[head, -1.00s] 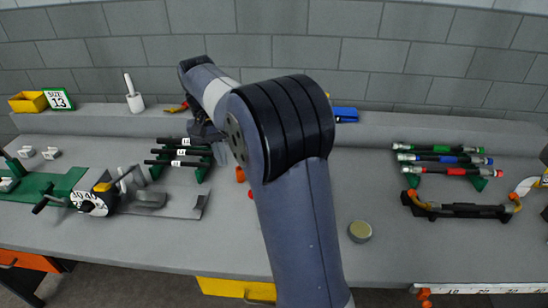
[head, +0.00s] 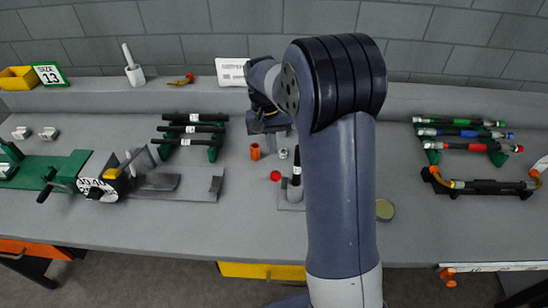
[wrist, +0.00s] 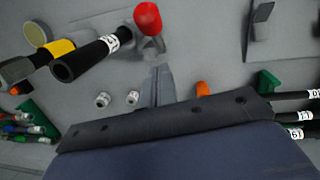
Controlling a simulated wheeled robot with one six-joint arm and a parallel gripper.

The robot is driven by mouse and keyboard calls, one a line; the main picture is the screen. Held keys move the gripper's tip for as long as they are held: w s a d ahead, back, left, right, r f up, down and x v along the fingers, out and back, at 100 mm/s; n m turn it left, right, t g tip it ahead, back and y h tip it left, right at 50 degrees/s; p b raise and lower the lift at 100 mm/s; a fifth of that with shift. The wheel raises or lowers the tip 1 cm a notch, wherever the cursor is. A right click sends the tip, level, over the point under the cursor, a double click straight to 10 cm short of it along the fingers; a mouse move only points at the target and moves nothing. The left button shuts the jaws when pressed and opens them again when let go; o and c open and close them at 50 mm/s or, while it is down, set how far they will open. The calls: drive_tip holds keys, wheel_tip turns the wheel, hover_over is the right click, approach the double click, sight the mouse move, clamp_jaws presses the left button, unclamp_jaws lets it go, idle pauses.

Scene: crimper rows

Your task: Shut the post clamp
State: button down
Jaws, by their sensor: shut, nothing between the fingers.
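The post clamp (head: 291,199) stands on the bench just left of my forearm, with a red knob (head: 275,176) at its left side. The red knob also shows at the top of the wrist view (wrist: 148,18). A black hose (head: 297,170) with a white label rises at the clamp; in the wrist view the hose (wrist: 85,62) points toward the camera beside the knob. I cannot tell whether the clamp's jaw is open or closed around it. My gripper (wrist: 158,82) is shut and empty, apart from the knob and hose. In the head view its fingertips are hard to make out.
An orange part (head: 255,151) and small silver fittings (head: 283,153) stand behind the clamp. A rack of black hoses (head: 190,129) and a crimper (head: 97,187) are to the left. Coloured hoses (head: 465,133) are at the right. A round tin (head: 385,210) sits beside my forearm.

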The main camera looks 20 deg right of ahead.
sight(272, 177)
drive_tip(key=shift+s+a+f, duration=0.2)
drive_tip(key=shift+s+f, duration=1.1)
drive_tip(key=shift+s, duration=0.25)
drive_tip(key=s+f+t+b, duration=0.1)
drive_tip(key=s+t+b, duration=0.1)
drive_tip(key=b, duration=0.2)
drive_tip(key=s+a+f+t+h+b, duration=0.1)
drive_tip(key=b, duration=0.4)
drive_tip(key=shift+s+a+f+t, duration=0.15)
drive_tip(key=shift+s+f+t, duration=0.2)
drive_tip(key=shift+f+t, duration=0.05)
drive_tip(key=s+f+t+b, duration=0.1)
drive_tip(key=t+b, duration=0.1)
drive_tip(key=b, duration=0.4)
drive_tip(key=s+a+f+t+h+b, duration=0.1)
drive_tip(key=s+f+b, duration=0.1)
drive_tip(key=b, duration=0.4)
drive_tip(key=shift+s+f+m+t+h, duration=0.2)
drive_tip(key=shift+f+m+t+h, duration=0.1)
drive_tip(key=shift+t, duration=0.1)
drive_tip(key=shift+s+f, duration=0.15)
drive_tip(key=shift+f, duration=0.1)
